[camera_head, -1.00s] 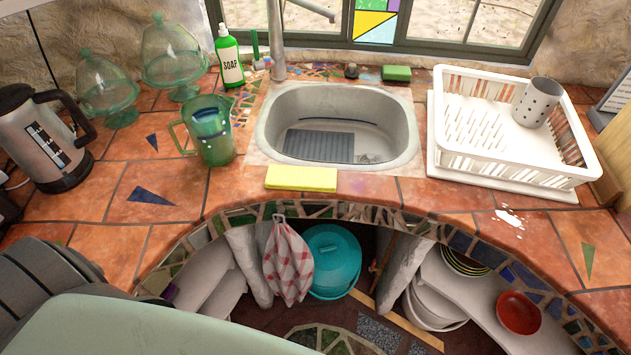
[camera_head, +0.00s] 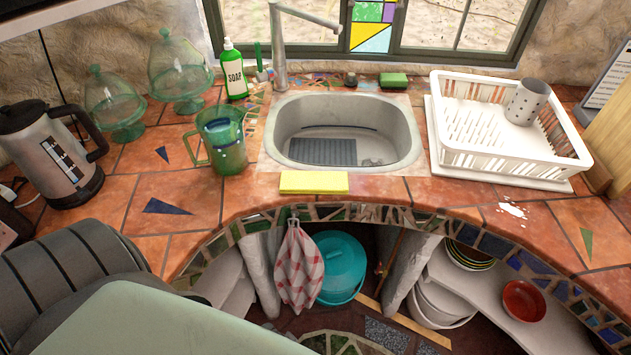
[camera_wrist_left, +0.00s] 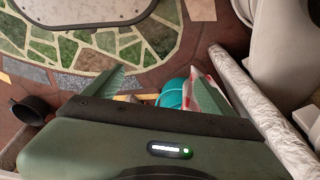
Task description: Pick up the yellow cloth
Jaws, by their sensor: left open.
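The yellow cloth (camera_head: 314,182) lies flat and folded on the front edge of the tiled counter, just in front of the sink (camera_head: 343,135). In the left wrist view my left gripper (camera_wrist_left: 165,85) shows its two green fingers spread wide with nothing held between them. Beyond and between the fingers are the teal bucket (camera_wrist_left: 173,93) and part of the checked towel (camera_wrist_left: 208,97), below the counter. The yellow cloth does not show in the wrist view. Neither gripper shows in the head view, where a part of my arm covers the lower left.
A green pitcher (camera_head: 222,140) stands left of the cloth. A white dish rack (camera_head: 510,135) stands right of the sink. A soap bottle (camera_head: 233,72) and the tap (camera_head: 278,50) are behind. A kettle (camera_head: 50,155) stands far left. The counter right of the cloth is mostly clear.

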